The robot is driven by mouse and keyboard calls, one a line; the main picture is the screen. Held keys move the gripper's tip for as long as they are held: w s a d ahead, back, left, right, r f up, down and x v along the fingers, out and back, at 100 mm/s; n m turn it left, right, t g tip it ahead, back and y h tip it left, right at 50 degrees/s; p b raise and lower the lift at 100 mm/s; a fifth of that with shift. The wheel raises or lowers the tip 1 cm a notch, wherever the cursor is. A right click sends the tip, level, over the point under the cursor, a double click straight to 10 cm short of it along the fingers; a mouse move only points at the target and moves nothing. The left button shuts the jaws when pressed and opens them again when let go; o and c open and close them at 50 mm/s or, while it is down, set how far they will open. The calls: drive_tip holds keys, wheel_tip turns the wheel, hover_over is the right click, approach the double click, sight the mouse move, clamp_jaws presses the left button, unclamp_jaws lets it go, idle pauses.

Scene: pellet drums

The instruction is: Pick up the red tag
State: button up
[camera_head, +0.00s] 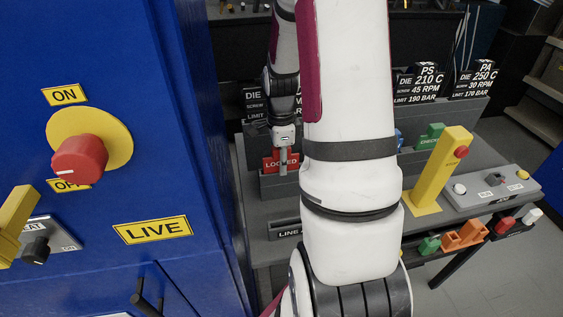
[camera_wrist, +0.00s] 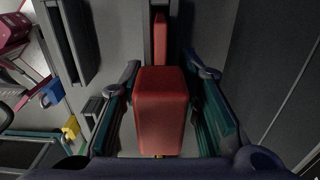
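The red tag (camera_head: 270,165), lettered "LOCKED", stands in a grey holder on the bench in the head view, partly hidden by my gripper (camera_head: 284,160). In the wrist view the red tag (camera_wrist: 160,105) is a red block in the middle, between the two fingers of my gripper (camera_wrist: 166,75). The fingers stand on either side of it, with a narrow gap showing at the left. The gap at the right is dark and hard to judge. A thinner red piece (camera_wrist: 160,38) shows beyond the block.
A blue cabinet (camera_head: 190,130) with a red knob (camera_head: 80,160) stands close at the left. On the bench, right of my arm, are a green tag (camera_head: 430,136), a yellow post (camera_head: 442,172) and a grey control box (camera_head: 495,190). Dark signs (camera_head: 421,85) stand behind.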

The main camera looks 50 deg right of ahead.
clamp_jaws()
drive_tip(key=shift+r, duration=0.15)
idle(0.4)
